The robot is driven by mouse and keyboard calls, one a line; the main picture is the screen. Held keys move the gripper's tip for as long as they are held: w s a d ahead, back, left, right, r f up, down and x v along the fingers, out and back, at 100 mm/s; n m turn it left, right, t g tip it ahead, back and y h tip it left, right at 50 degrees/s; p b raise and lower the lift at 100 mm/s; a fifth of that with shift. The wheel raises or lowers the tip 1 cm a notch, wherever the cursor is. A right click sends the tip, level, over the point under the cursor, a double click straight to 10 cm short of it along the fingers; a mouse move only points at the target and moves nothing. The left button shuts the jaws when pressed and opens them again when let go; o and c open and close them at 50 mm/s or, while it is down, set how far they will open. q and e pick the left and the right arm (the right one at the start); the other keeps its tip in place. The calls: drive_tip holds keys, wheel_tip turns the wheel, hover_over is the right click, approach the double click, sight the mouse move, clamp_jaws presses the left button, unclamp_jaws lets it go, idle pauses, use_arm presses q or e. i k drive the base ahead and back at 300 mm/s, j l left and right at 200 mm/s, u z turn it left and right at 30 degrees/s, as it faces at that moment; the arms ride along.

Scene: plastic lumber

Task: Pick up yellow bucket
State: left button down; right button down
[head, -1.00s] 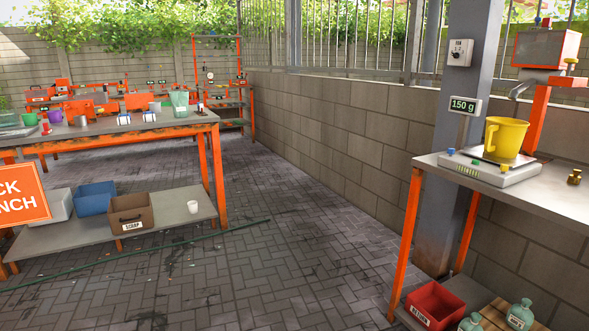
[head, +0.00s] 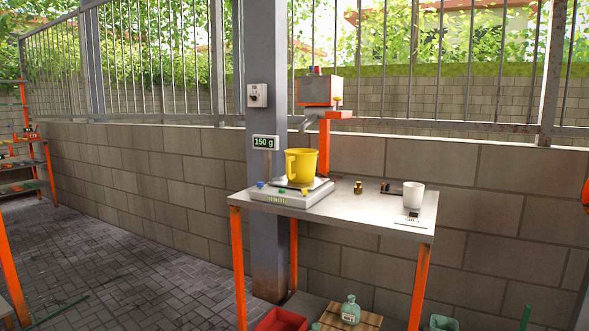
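The yellow bucket (head: 301,165) stands upright on the scale (head: 291,193) at the left part of the metal table in the head view. It looks like a jug with a handle on its left side. The scale's display (head: 265,142) behind it reads 150 g. Neither of my grippers shows in the head view.
The metal table (head: 380,215) has orange legs. A brass weight (head: 358,187) and a white cup (head: 413,195) stand to the right of the bucket. An orange-and-grey hopper machine (head: 320,92) is behind. A red crate (head: 281,320) lies below. Paved floor (head: 130,265) at left is open.

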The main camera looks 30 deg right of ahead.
sight(301, 163)
drive_tip(key=z, duration=0.6)
drive_tip(key=i+z, duration=0.4)
drive_tip(key=i+j+z, duration=0.1)
drive_tip(key=i+z, duration=0.15)
drive_tip(key=z, duration=0.15)
drive_tip(key=i+j+z, duration=0.25)
drive_tip(key=z, duration=0.15)
